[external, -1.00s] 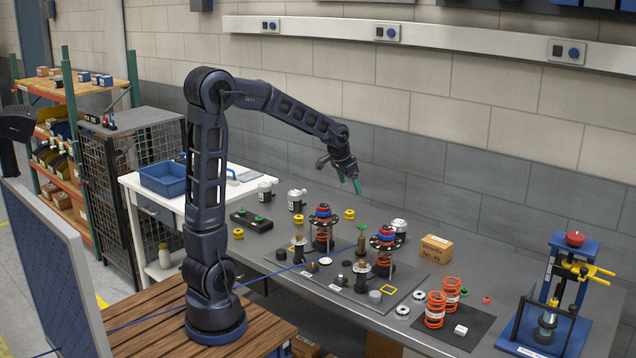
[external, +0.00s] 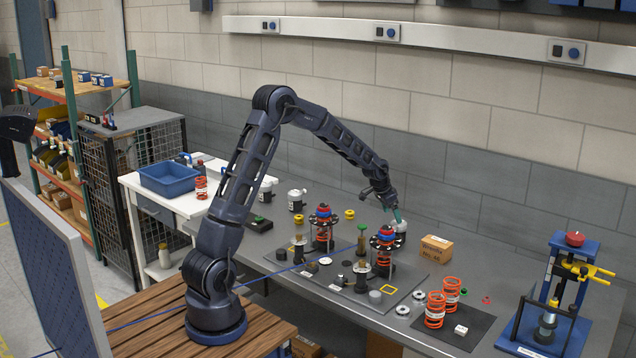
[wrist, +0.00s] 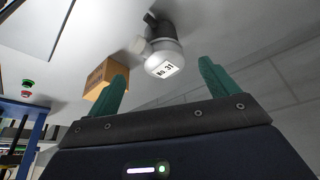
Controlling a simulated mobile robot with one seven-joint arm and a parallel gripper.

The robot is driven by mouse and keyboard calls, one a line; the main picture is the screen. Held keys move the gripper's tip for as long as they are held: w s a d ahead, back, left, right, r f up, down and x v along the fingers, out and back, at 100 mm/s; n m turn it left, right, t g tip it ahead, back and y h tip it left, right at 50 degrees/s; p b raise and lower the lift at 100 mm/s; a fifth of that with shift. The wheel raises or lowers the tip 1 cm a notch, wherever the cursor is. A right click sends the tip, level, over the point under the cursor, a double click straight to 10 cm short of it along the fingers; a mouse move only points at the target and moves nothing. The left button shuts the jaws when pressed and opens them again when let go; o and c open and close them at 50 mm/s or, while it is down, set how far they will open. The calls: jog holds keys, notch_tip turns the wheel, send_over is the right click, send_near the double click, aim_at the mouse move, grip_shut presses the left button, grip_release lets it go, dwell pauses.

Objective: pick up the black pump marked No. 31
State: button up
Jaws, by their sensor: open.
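The pump labelled "NO. 31" (wrist: 163,46) shows a pale grey body and a white label in the wrist view, ahead of my open fingers. It looks grey-white there, with a dark part at its far end. In the external view the same pump (external: 400,238) is on the bench behind the right spring assembly, partly hidden by my fingers. My gripper (external: 396,214) is open at the pump's top. In the wrist view my gripper (wrist: 162,72) has teal fingers apart, the pump beyond and between them. I cannot tell whether they touch it.
A cardboard box (external: 435,247) stands right of the pump. Spring assemblies (external: 384,250) (external: 323,228) stand in front and left. Other black-and-white pumps (external: 296,200) (external: 266,190) are at the bench's left end. A blue press (external: 550,300) is far right.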

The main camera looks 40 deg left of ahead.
aim_at(395, 222)
jog(key=x, duration=0.5)
jog(key=shift+x, duration=2.7)
jog(key=shift+w+a, duration=0.15)
jog(key=shift+w, duration=0.05)
jog(key=c, duration=1.3)
jog(key=shift+r, duration=0.1)
jog(key=shift+c, duration=0.9)
jog(key=shift+r, duration=0.1)
